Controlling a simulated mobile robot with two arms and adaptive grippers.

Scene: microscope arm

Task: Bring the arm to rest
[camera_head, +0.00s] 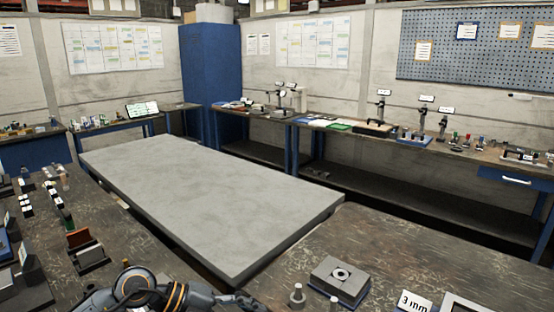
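A dark grey arm with orange bands, which looks like my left arm, crosses the bottom edge left of centre. Its dark end piece, seemingly my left gripper (245,301), is cut by the frame edge; its fingers cannot be made out. My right gripper is out of view. Small dark upright stands, possibly microscope stands, are on the back bench: one at the right (382,108), another beside it (422,118), and one farther left (280,98). They are too small to tell which is the task's arm, or how its parts are set.
A bare grey slab table (200,190) fills the middle. The near bench (400,245) bears a grey block with a round hole (340,280), a small metal peg (297,294) and a "3 mm" card (414,301). A blue cabinet (210,80) stands at the back.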

